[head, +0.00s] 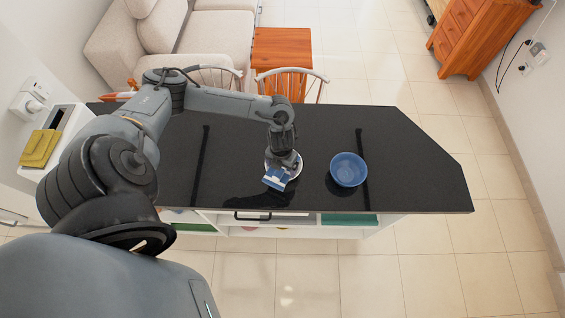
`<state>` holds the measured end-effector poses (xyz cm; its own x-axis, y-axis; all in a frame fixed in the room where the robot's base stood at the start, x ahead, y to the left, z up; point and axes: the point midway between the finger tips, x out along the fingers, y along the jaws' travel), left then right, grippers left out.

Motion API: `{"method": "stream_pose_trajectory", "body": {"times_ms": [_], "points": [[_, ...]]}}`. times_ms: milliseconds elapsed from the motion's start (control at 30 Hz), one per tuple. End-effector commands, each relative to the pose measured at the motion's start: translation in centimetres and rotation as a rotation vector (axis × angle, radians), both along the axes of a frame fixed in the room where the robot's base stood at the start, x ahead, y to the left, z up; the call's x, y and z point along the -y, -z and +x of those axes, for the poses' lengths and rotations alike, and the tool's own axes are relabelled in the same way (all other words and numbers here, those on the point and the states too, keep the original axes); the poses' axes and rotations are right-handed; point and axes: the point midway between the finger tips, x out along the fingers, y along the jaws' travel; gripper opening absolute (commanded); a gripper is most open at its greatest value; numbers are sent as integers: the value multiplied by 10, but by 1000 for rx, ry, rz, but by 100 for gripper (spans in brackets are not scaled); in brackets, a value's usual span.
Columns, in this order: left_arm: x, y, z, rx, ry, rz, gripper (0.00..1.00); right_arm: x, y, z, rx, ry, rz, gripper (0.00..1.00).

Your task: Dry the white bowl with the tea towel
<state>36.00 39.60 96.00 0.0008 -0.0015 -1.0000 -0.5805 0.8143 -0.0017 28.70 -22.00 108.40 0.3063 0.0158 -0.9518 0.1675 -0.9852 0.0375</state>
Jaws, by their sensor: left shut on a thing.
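A white bowl (268,163) stands on the black counter, mostly covered by my left gripper and the cloth, so only parts of its rim show. My left gripper (284,168) points down over the bowl and is shut on a small blue-and-white tea towel (275,180). The towel sits at the bowl's front side; I cannot tell how far it reaches inside or whether it touches the bowl. My right gripper is not in view.
A blue bowl (348,170) stands on the black counter (415,170) just right of the white bowl. The counter's right end is clear. A yellow cloth (40,148) lies on a white unit at the far left. Chairs stand behind the counter.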

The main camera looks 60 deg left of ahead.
Motion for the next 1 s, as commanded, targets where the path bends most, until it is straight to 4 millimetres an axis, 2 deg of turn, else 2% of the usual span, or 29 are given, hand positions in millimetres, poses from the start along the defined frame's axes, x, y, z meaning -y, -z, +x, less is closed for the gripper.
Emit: {"method": "stream_pose_trajectory", "body": {"times_ms": [300,500,700,1000], "points": [[-26,2,-9,-3,-2,5,59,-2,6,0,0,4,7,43],[-36,2,-12,-4,-2,6,59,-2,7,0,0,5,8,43],[-36,2,-9,-3,-2,4,59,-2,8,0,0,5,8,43],[-24,2,11,-1,-2,1,59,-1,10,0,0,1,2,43]]}}
